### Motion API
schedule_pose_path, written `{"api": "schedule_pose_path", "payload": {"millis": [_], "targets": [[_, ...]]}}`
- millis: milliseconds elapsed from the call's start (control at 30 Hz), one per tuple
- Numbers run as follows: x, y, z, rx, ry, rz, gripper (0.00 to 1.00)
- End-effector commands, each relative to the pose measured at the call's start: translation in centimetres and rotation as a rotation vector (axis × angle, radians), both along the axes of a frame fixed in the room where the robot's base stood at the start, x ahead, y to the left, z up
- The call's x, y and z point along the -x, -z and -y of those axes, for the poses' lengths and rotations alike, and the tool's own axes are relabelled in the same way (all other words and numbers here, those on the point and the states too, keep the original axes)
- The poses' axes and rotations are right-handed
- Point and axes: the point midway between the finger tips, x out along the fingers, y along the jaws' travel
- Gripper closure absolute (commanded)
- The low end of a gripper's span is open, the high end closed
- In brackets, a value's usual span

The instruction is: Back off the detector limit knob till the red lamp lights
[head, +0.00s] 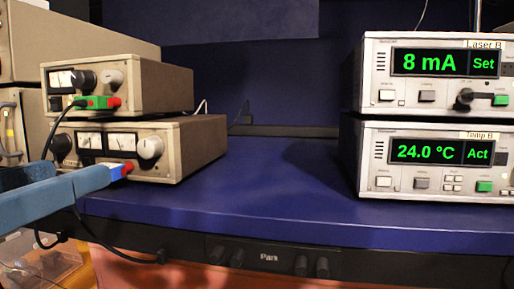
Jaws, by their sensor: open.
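Two beige meter units are stacked at the left. The upper unit (150,86) has a black knob (83,80) and a pale knob (112,78). The lower unit (185,140) has a dark knob (60,146) at its left and a pale knob (150,147) at its right. I cannot read which knob is the detector limit. I see no red lamp that I can identify. My blue gripper (92,178) reaches in from the left, open, in front of the lower unit's lower front. Its tip is near a red and blue plug (124,168); contact cannot be told.
Two display units, Laser B (438,95) reading 8 mA and Temp B (438,178) reading 24.0 °C, are stacked at the right. Black cables hang by the left units. The blue shelf (270,190) is clear between the stacks. A dark panel with knobs (268,257) runs below its edge.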

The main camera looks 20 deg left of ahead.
Motion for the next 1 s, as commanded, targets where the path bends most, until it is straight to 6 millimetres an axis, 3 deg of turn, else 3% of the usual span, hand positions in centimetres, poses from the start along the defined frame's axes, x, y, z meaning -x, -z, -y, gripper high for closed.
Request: {"api": "schedule_pose_path", "payload": {"millis": [300,500,900,1000], "targets": [[-6.6,0.1,-1.5,0.001,0.003,-0.002,0.39],[-9.1,0.0,-2.2,0.001,0.001,0.000,0.39],[-10.0,0.0,-2.4,0.000,0.000,0.002,0.39],[-9.9,0.0,-2.4,0.000,0.000,0.002,0.53]]}}
